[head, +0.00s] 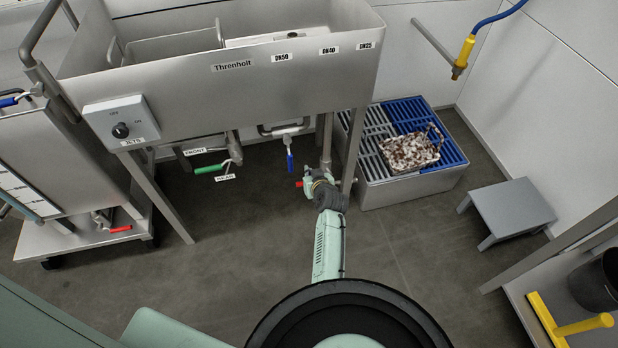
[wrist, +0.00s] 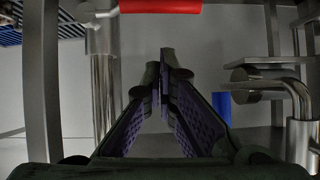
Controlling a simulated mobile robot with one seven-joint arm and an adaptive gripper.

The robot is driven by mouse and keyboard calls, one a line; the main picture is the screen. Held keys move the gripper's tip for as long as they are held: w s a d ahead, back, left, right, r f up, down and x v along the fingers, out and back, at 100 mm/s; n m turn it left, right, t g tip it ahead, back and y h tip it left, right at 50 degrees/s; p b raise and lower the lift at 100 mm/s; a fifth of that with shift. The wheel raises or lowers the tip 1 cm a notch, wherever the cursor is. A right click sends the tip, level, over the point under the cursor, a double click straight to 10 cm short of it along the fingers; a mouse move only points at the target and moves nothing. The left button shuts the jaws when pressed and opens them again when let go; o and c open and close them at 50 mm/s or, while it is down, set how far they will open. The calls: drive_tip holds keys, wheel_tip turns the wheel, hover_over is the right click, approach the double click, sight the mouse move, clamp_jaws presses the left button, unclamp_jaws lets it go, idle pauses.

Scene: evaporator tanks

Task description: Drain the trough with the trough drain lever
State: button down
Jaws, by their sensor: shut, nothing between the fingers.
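The steel trough (head: 230,75), marked Threnholt, stands on legs at the upper left of the head view. Beneath it are a green-handled lever (head: 208,169) between FRONT and REAR labels, a blue-handled lever (head: 290,163) hanging down, and a small red handle (head: 299,184) by a pipe. I cannot tell which is labelled as the drain lever. My gripper (head: 318,180) is under the trough's right end, close beside the red handle. In the wrist view my gripper (wrist: 166,55) is shut and empty; the red handle (wrist: 160,6) lies crosswise past its fingertips, and a blue handle (wrist: 221,104) is at right.
A grey step stool (head: 510,208) stands right. A wheeled cart (head: 75,235) is left. Trough legs (head: 160,200) and pipes crowd the space near my gripper. The middle floor is clear.

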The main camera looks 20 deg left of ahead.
drive_tip(key=f, duration=0.3)
drive_tip(key=shift+w+a+f, duration=0.1)
drive_tip(key=shift+a+f, duration=0.15)
drive_tip(key=shift+f, duration=0.05)
